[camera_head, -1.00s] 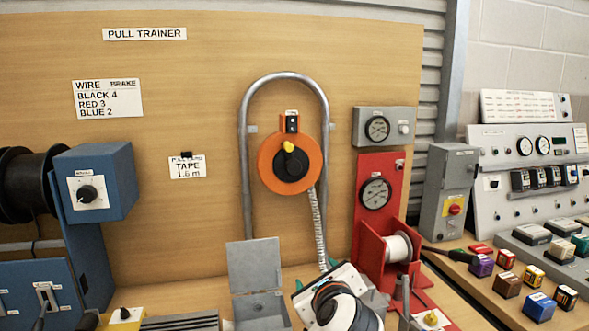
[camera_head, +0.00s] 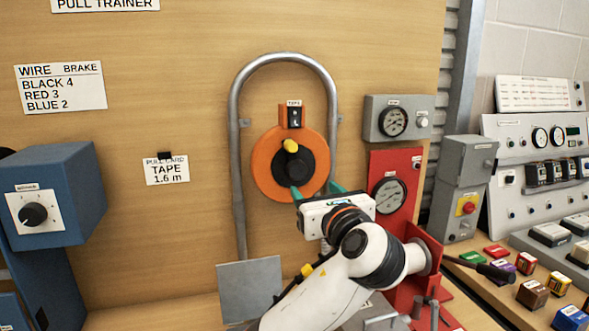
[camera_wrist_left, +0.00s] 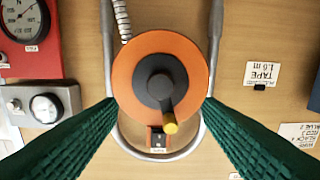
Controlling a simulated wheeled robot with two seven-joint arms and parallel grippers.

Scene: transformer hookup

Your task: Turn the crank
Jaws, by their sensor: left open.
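The crank is a dark hub (camera_head: 294,166) with a yellow knob (camera_head: 290,146) on an orange round reel (camera_head: 262,160), mounted on the wooden board inside a bent grey pipe. In the head view the knob sits at the upper left of the hub. My left gripper (camera_head: 316,191) is in front of the reel's lower part, its green fingers spread and empty. In the left wrist view the hub (camera_wrist_left: 160,88) and knob (camera_wrist_left: 170,123) lie between the open fingers (camera_wrist_left: 158,120), and no contact shows. My right gripper is not in view.
The grey pipe (camera_head: 236,150) arches around the reel. A red panel with a gauge (camera_head: 390,195) and a grey gauge box (camera_head: 397,119) stand to the right. A blue box (camera_head: 60,190) stands at the left. The board between the blue box and pipe is flat, with paper labels.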

